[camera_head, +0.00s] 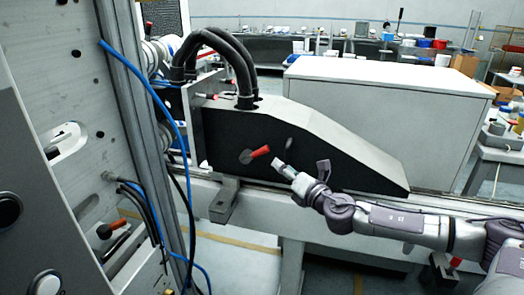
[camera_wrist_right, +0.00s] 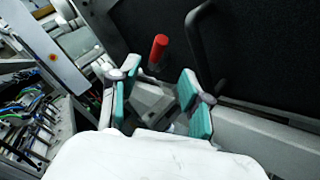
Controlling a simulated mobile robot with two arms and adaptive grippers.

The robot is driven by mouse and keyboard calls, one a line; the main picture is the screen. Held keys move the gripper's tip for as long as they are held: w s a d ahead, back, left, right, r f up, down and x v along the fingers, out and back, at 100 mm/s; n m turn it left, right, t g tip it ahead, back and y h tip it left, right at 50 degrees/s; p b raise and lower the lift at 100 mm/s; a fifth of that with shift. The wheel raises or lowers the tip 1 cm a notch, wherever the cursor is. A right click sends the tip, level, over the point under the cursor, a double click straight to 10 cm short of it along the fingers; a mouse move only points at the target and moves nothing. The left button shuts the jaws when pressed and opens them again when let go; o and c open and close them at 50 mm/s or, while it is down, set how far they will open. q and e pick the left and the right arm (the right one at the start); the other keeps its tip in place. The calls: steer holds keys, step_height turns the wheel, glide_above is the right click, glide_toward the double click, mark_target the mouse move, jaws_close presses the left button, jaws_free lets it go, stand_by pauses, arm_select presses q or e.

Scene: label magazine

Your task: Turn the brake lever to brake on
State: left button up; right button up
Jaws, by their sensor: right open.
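A lever with a red handle (camera_head: 260,152) is mounted on the dark side face of the machine housing (camera_head: 330,160). The handle tilts up to the right from a small grey base. In the right wrist view the red handle (camera_wrist_right: 158,48) stands beyond the fingertips, roughly between them in the picture. My right gripper (camera_head: 281,166) is just right of and below the handle, apart from it. Its teal finger pads are spread with nothing between them in the right wrist view (camera_wrist_right: 158,90). My left gripper is not in view.
A black bar handle (camera_wrist_right: 200,45) is on the dark panel near the right finger. Thick black hoses (camera_head: 225,55) rise above the housing, and a blue cable (camera_head: 160,110) hangs at the left.

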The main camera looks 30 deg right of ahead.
mark_target(264, 152)
steer(key=w+p, duration=0.2)
steer(key=w, duration=0.8)
steer(key=shift+w, duration=1)
steer(key=shift+d, duration=0.1)
jaws_close()
